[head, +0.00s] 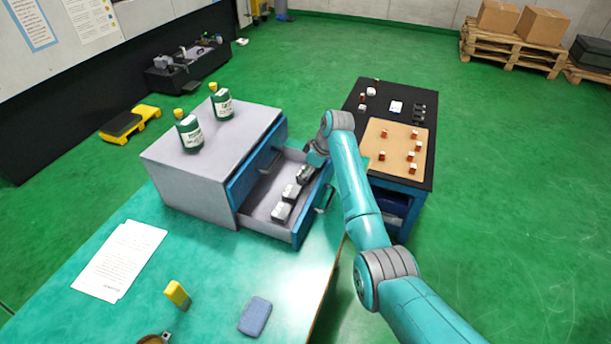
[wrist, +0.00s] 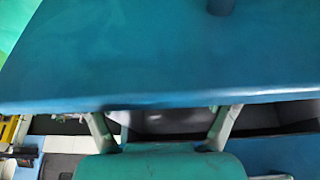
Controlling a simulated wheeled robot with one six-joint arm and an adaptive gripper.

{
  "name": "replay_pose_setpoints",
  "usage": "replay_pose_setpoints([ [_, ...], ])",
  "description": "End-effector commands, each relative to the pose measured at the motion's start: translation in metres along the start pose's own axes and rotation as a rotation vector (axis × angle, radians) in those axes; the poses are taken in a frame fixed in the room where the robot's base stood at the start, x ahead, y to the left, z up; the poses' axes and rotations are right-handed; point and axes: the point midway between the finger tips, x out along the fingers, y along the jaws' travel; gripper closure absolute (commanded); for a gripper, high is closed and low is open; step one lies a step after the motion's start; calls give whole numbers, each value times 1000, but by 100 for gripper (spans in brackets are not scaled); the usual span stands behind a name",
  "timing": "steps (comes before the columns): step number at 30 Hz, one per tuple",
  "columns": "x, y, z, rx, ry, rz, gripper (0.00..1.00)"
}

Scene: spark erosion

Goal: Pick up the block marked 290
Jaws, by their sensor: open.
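Grey blocks with pale faces, such as one at the near end (head: 281,212) and one in the middle (head: 290,193), stand in a row in the open drawer (head: 262,208). Their markings are too small to read, so I cannot tell which is 290. My gripper (wrist: 160,112) is open, with its two fingers spread in the wrist view. In the head view it is at the far end of the row, partly hidden by my arm. A blurred grey shape shows between the fingers in a dark gap; I cannot tell whether it is a block.
A blue panel (wrist: 150,60) fills much of the wrist view, close to the fingers. The grey cabinet (head: 185,185) carries two green bottles (head: 190,134) (head: 222,104). Right of my arm stands a dark cart (head: 365,84) with a tan board (head: 390,150) and small parts.

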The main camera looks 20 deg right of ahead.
Motion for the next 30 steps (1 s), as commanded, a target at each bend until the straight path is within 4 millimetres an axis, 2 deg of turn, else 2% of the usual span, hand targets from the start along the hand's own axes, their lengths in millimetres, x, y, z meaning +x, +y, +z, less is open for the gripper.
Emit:
replay_pose_setpoints([
  [9,5,0,0,-1,1,1,14],
  [18,5,0,0,-1,1,0,89],
  [20,5,0,0,-1,1,0,100],
  [30,-3,1,-4,-2,3,3,100],
])
